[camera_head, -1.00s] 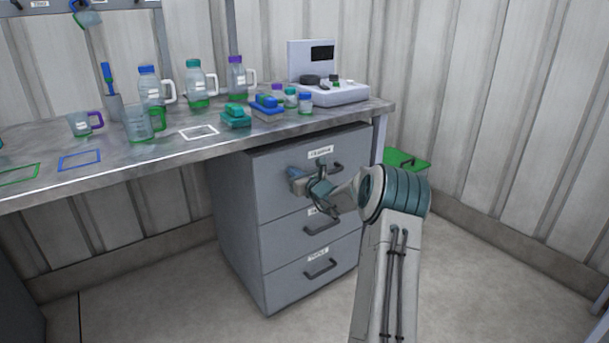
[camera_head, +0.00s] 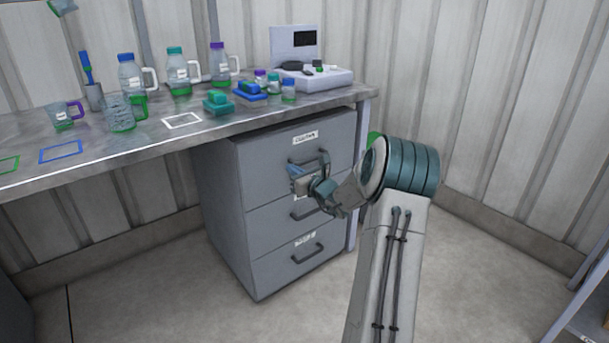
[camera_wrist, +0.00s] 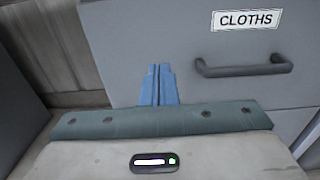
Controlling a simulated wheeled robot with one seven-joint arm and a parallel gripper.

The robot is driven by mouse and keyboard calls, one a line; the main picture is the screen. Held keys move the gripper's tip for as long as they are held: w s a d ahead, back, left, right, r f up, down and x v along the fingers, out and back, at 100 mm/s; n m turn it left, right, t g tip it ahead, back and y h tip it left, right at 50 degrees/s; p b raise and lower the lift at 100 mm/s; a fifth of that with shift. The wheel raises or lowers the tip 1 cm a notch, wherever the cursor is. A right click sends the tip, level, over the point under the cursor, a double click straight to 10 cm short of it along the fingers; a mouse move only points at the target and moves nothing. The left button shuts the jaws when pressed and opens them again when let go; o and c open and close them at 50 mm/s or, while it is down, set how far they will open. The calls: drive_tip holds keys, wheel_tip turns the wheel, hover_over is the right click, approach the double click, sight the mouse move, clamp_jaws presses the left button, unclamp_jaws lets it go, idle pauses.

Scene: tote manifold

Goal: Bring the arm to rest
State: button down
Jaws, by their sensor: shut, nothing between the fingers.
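My gripper (camera_head: 299,178) is in front of the grey drawer cabinet (camera_head: 222,217), near its upper drawers. In the wrist view my gripper's blue fingers (camera_wrist: 159,88) are together with nothing between them. The wrist view shows a drawer front labelled CLOTHS, with a dark bar handle (camera_wrist: 243,67) to the right of the fingers. I cannot tell how far the fingertips are from the drawer front. The drawers look closed. My arm bends up from the lower right and partly hides the cabinet's right side.
The grey bench (camera_head: 97,151) above the cabinet carries bottles, beakers, a mug, teal and blue blocks (camera_head: 218,103) and a white instrument (camera_head: 314,77). A green thing (camera_head: 374,138) shows partly behind my arm. Shelving (camera_head: 590,318) stands at the lower right. Floor left of the cabinet is clear.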

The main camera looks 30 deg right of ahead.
drive_tip(key=s, duration=0.2)
drive_tip(key=s+d, duration=0.1)
drive_tip(key=s, duration=0.2)
drive_tip(key=shift+p, duration=0.4)
drive_tip(key=s+a+r+n+g+y+p, duration=0.2)
drive_tip(key=s+a+r+n+g+p, duration=0.25)
drive_tip(key=a, duration=0.55)
drive_tip(key=s+a+r+n+g+y+p, duration=0.25)
drive_tip(key=a+r+n+p, duration=0.25)
drive_tip(key=a+r+n, duration=0.3)
drive_tip(key=s+a+r+n+g+y+p, duration=0.25)
drive_tip(key=s+a+r+n+p, duration=0.2)
drive_tip(key=a, duration=0.65)
drive_tip(key=s+a+r+n+g+h+p, duration=0.25)
drive_tip(key=s+r+n+p, duration=0.2)
drive_tip(key=s, duration=0.25)
drive_tip(key=s+a+r+n+g+h+p, duration=0.2)
drive_tip(key=s+r+n+g+p, duration=0.15)
drive_tip(key=s+n, duration=0.2)
drive_tip(key=s+d+r+n+h+p, duration=0.4)
drive_tip(key=s+r+n+p, duration=0.2)
drive_tip(key=s, duration=0.4)
drive_tip(key=shift+d+r+n+h+p, duration=0.15)
drive_tip(key=shift+r+n+h+p, duration=0.2)
drive_tip(key=shift+n+p, duration=0.4)
drive_tip(key=shift+t, duration=0.25)
